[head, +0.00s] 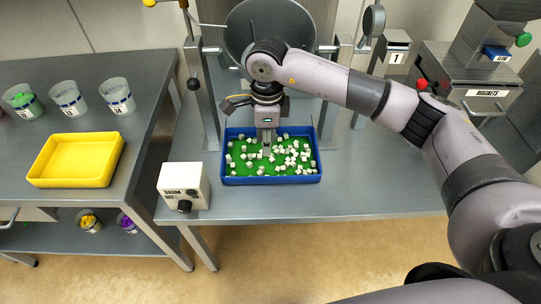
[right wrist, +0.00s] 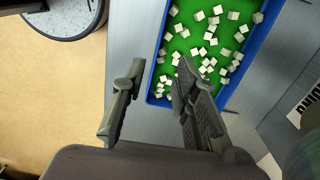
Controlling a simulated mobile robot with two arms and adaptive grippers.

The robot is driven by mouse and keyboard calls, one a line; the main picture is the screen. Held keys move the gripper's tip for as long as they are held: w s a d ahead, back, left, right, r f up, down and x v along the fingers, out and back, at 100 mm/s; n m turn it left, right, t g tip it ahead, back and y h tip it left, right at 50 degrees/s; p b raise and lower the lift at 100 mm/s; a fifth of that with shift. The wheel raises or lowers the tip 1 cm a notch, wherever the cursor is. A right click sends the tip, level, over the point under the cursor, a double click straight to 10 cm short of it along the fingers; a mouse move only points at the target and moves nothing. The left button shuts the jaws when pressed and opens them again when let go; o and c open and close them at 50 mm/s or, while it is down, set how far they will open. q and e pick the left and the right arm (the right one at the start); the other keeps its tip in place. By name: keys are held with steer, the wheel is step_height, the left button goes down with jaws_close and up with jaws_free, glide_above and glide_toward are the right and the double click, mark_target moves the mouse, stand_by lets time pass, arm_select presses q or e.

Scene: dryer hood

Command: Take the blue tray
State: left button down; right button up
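The blue tray (head: 271,181) stands on the grey bench under the drum, with a green floor and many small white cubes in it. In the right wrist view its blue wall (right wrist: 153,76) crosses the gap between my fingertips. My right gripper (head: 267,150) points down over the tray in the head view. In the right wrist view the right gripper (right wrist: 160,76) is open, its two fingers well apart, one over the tray's inside and one outside the wall. I cannot tell its height over the rim. My left gripper is not in view.
The white drum control box (head: 184,187) stands left of the tray. The grey drum (head: 270,32) and its posts rise behind it. A yellow tray (head: 76,160) and several cups are on the left table. The magnets box (head: 470,82) stands at the right. The bench right of the tray is clear.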

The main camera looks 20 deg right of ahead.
mark_target(271, 178)
steer(key=f+b, duration=0.2)
steer(key=f, duration=0.2)
steer(key=f+b, duration=0.2)
steer(key=f, duration=0.2)
steer(key=f+b, duration=0.2)
steer(key=f, duration=0.2)
steer(key=shift+d, duration=0.25)
steer(key=f, duration=0.1)
steer(key=f+b, duration=0.1)
steer(key=f, duration=0.1)
steer(key=f+b, duration=0.1)
steer(key=f, duration=0.1)
steer(key=shift+s+d+f, duration=0.2)
steer(key=shift+d, duration=0.15)
steer(key=shift+r, duration=0.1)
steer(key=shift+c, duration=0.4)
jaws_close()
steer(key=shift+w, duration=0.1)
